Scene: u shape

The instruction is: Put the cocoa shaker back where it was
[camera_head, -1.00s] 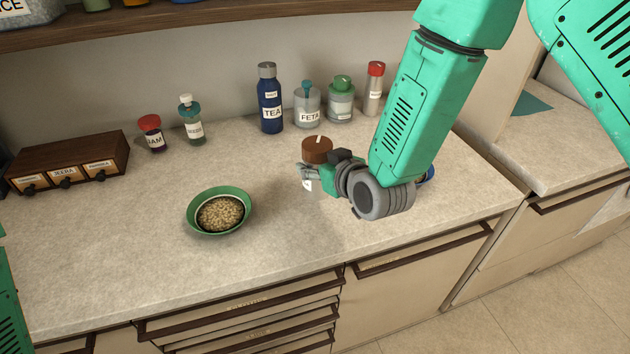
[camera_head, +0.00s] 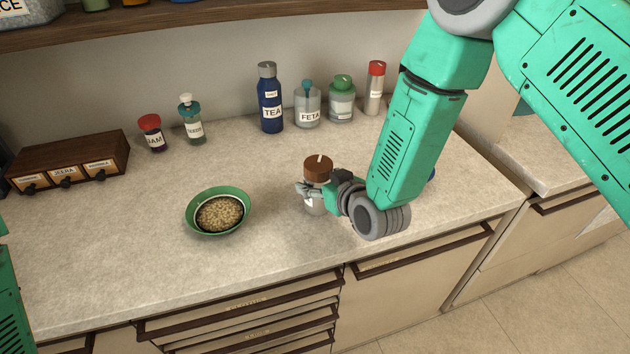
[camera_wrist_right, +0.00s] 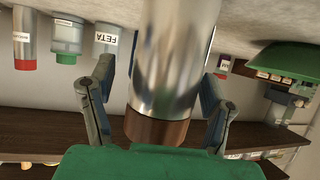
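The cocoa shaker (camera_head: 318,170) has a brown lid and a shiny grey body. It is upright at the middle of the counter, right of the green bowl. My right gripper (camera_head: 312,190) is at its body, below the lid, and hides part of it. In the right wrist view, which is upside down, the shaker (camera_wrist_right: 172,60) is between the two fingers of my right gripper (camera_wrist_right: 158,85). A gap shows between the left finger and the shaker, so the gripper looks open around it. The shaker's base appears to rest on the counter. My left gripper is out of view.
The green bowl (camera_head: 219,212) of grainy food is to the left. Behind stand the tea bottle (camera_head: 270,100), feta jar (camera_head: 307,108), green-lidded jar (camera_head: 341,102) and red-capped shaker (camera_head: 374,90). A wooden drawer box (camera_head: 70,160) is far left. Counter in front is clear.

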